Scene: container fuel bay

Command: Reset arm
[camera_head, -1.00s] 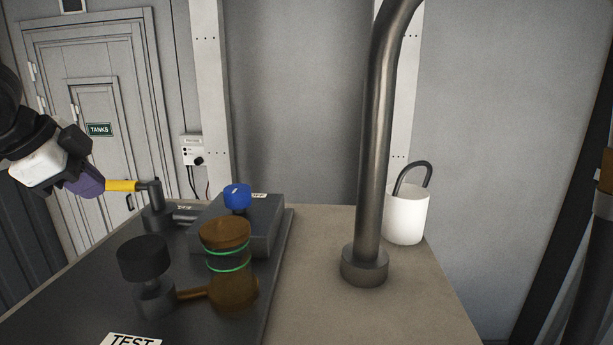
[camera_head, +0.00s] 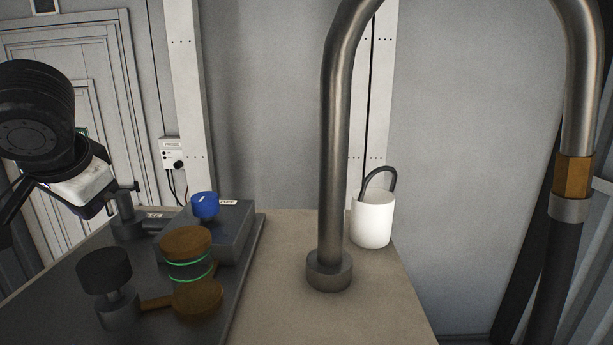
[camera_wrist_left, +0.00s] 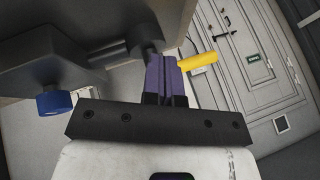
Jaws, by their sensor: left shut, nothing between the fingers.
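My left arm comes in from the left in the head view, with its white wrist housing and gripper (camera_head: 97,208) beside the valve post (camera_head: 126,215). In the left wrist view the purple fingers (camera_wrist_left: 165,76) are shut together with nothing between them. A yellow handle (camera_wrist_left: 197,61) shows just right of the fingertips in that view; whether they touch it I cannot tell. The handle is hidden behind my wrist in the head view. My right gripper is not in view.
A dark test rig (camera_head: 255,250) carries a blue knob (camera_head: 205,205), an amber-topped cylinder (camera_head: 186,243) and a black knob (camera_head: 104,270). A curved metal pipe (camera_head: 332,180) and a white canister (camera_head: 372,222) stand on the bench. A hose (camera_head: 560,265) hangs at right.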

